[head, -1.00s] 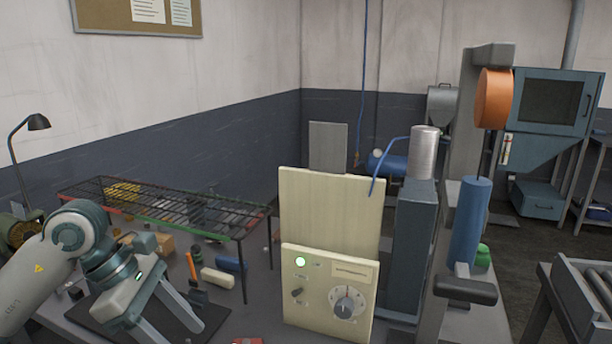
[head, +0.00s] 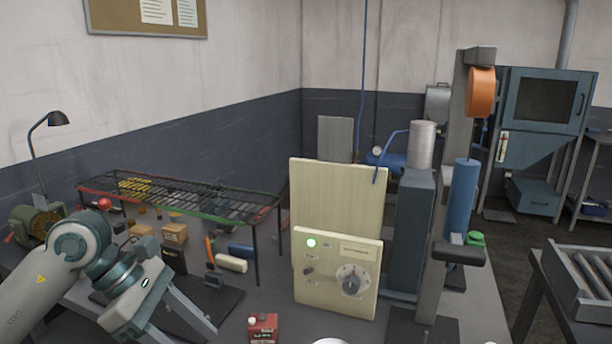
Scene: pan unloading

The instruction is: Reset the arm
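My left arm comes in from the lower left. Its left gripper (head: 186,335) points down and to the right over the workbench (head: 272,298). Its two fingers are spread apart, with nothing seen between them; the fingertips reach close to the bottom edge of the picture. My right arm and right gripper are not in view.
A wire rack (head: 180,193) stands behind my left gripper, with boxes and small tools around it. A cream control box (head: 336,275) with a green light stands mid-bench. A red can (head: 262,328) is at the front. A grey press column (head: 436,230) stands to the right.

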